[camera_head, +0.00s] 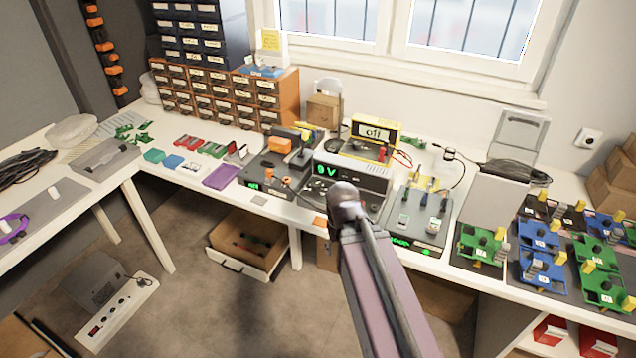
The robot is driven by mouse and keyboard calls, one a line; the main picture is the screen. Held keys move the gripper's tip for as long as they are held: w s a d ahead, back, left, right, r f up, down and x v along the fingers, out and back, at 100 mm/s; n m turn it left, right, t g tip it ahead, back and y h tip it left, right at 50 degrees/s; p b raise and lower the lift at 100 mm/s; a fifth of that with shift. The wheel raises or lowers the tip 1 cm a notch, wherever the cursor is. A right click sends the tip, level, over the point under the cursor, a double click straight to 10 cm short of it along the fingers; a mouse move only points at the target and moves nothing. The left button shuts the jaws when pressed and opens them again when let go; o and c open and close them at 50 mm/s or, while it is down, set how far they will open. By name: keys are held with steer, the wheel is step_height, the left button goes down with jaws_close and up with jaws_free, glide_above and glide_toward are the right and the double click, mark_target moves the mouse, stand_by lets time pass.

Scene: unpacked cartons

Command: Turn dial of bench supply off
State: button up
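A grey box with a green display reading "0 V" (325,170) stands on the back bench, and I take it to be the bench supply. Its front faces me. My own arm (385,285) rises from the bottom edge and covers the lower right of its front, so I cannot make out its dial. A yellow-framed unit (375,133) with a display reading "off" sits on or just behind the box. My gripper cannot be made out; the arm's rounded end (346,200) shows in front of the box, and I see no fingers.
A soldering station (268,178) stands left of the box, and a dark tool tray (416,218) stands right of it. Green and blue board fixtures (540,268) fill the right bench. An open drawer (248,240) juts out below the bench. The floor between the benches is partly clear.

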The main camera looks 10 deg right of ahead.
steer(key=shift+o, duration=0.2)
steer(key=w+r+m+p, duration=0.3)
steer(key=w+m, duration=0.1)
steer(key=w, duration=0.3)
steer(key=w+r+m+p, duration=0.3)
steer(key=w+m, duration=0.1)
steer(key=w, duration=0.3)
steer(key=shift+w+a+r, duration=0.25)
steer(key=shift+w+a, duration=0.05)
steer(key=shift+w, duration=0.05)
step_height(320, 180, up, 6)
steer(key=m+p, duration=0.6)
steer(key=m, duration=0.3)
glide_above(316, 184)
steer(key=shift+w+m+g, duration=0.3)
steer(key=shift+w+m, duration=0.1)
steer(key=shift+m, duration=0.3)
steer(key=shift+f, duration=0.2)
steer(key=f+b, duration=1.3)
steer(key=shift+s+f, duration=0.2)
steer(key=shift+s, duration=0.15)
